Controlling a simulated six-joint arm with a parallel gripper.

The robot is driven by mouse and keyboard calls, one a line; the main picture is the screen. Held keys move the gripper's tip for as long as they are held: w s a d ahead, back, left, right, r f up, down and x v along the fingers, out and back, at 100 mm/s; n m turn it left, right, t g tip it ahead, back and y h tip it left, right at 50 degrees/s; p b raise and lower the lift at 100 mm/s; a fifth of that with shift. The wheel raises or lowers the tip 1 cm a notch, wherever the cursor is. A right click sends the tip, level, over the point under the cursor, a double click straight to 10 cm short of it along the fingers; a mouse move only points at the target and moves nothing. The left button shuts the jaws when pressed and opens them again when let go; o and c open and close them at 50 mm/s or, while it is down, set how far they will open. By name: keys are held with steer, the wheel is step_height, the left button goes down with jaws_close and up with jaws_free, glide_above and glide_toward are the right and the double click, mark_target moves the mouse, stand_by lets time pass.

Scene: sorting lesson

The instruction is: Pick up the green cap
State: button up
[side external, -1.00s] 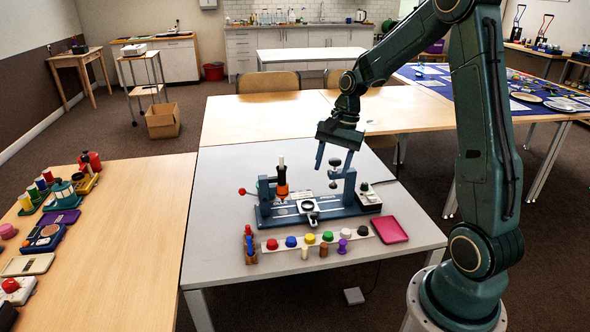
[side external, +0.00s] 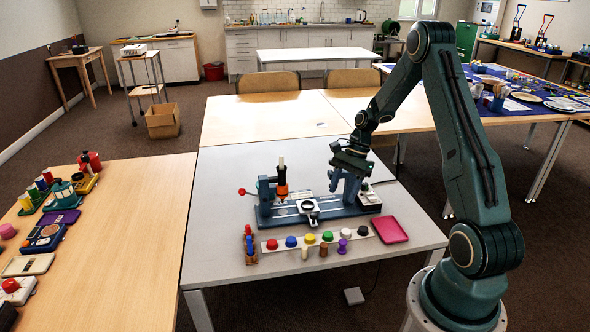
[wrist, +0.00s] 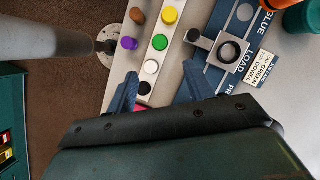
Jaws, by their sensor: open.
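The green cap (side external: 328,236) sits in a row of coloured caps on a white strip at the front of the grey table, between the yellow and white caps. In the wrist view the green cap (wrist: 160,42) lies ahead of the fingertips, with the white cap (wrist: 151,67) nearer to them. My gripper (side external: 346,188) is open and empty. It hangs above the right part of the blue-grey fixture, behind the row and apart from the green cap. In the wrist view its two fingers (wrist: 158,88) stand wide apart.
The fixture (side external: 333,210) with an upright orange-and-black tool (side external: 282,185) stands just behind the strip. Brown (side external: 323,250) and purple (side external: 342,247) pegs and a cream one stand in front. A pink tray (side external: 390,230) lies right of the caps.

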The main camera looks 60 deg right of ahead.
glide_toward(328, 234)
steer(key=x, duration=0.3)
steer(key=shift+d, duration=0.1)
steer(key=shift+x, duration=2.6)
steer(key=c, duration=1.1)
